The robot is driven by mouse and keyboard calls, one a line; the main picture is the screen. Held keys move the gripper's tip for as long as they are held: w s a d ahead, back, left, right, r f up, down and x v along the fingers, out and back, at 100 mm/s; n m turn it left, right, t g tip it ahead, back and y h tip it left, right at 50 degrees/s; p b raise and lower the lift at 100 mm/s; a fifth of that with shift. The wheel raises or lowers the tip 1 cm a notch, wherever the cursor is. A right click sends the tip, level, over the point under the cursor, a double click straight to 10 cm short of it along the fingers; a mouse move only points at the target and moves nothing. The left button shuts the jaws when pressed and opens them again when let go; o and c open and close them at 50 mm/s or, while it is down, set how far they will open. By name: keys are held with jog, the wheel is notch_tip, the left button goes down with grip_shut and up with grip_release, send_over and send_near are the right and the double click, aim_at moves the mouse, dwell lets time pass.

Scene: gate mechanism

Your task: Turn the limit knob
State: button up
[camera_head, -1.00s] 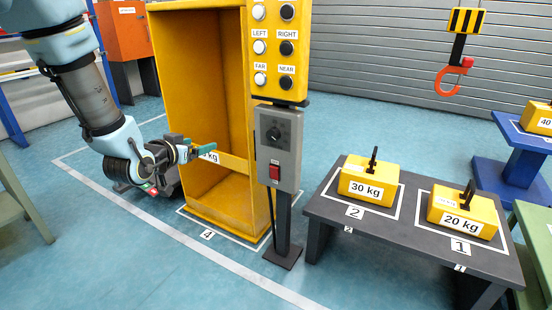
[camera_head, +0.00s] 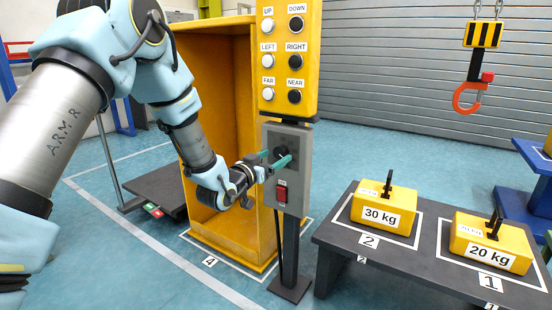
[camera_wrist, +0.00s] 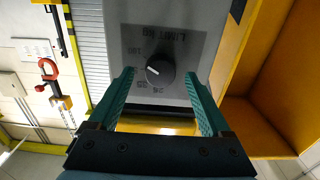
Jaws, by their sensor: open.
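The limit knob (camera_wrist: 160,71) is a round black dial with a white pointer line, on a dark plate with printed markings in the wrist view. It sits on the grey control box (camera_head: 300,170) on a post. My gripper (camera_head: 276,159) is open in front of the box, its green fingers pointing at the dial. In the wrist view my gripper (camera_wrist: 160,85) has one finger on each side of the knob, with gaps between; whether the tips reach the knob's depth I cannot tell. In the head view the fingers partly cover the knob (camera_head: 282,152).
A red switch (camera_head: 281,191) is just below the knob. A yellow button panel (camera_head: 288,60) is above the box. A yellow cabinet (camera_head: 238,230) stands behind my arm. A dark table (camera_head: 400,258) with 30 kg (camera_head: 383,211) and 20 kg (camera_head: 490,243) weights is at right. A red hook (camera_head: 468,98) hangs at upper right.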

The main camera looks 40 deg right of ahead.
jog(key=shift+x, duration=0.8)
jog(key=shift+c, duration=0.3)
grip_shut()
